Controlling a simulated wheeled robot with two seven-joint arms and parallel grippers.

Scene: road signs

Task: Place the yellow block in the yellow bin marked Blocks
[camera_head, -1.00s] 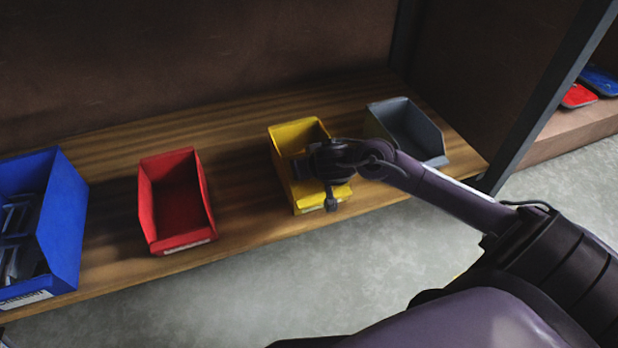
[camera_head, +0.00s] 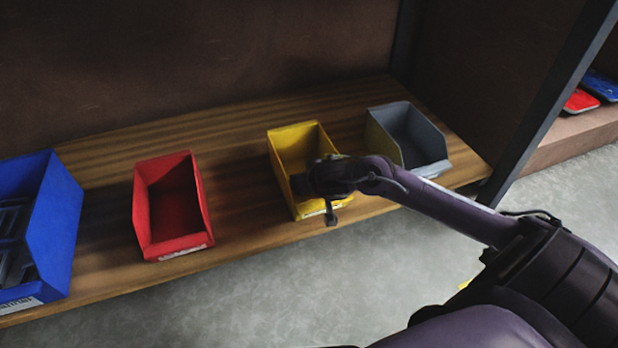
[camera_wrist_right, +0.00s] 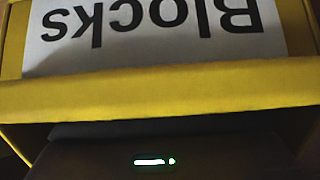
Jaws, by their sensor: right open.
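The yellow bin (camera_head: 293,146) stands on the wooden shelf, between the red and grey bins. My right gripper (camera_head: 322,184) is at the front part of this bin and hides some of its inside and front wall. Its jaws are open, though the fingertips cannot be made out. In the right wrist view, the bin's label (camera_wrist_right: 160,28) reads "Blocks" upside down, above a yellow edge (camera_wrist_right: 160,97). I cannot make out the yellow block in either view. My left gripper is not in view.
A red bin (camera_head: 142,212) and a blue bin (camera_head: 62,225) with dark items stand to the left. A grey bin (camera_head: 428,152) stands close on the right. A dark shelf post (camera_head: 548,105) rises farther right. A small yellow patch (camera_head: 465,283) shows beside my arm, unclear what.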

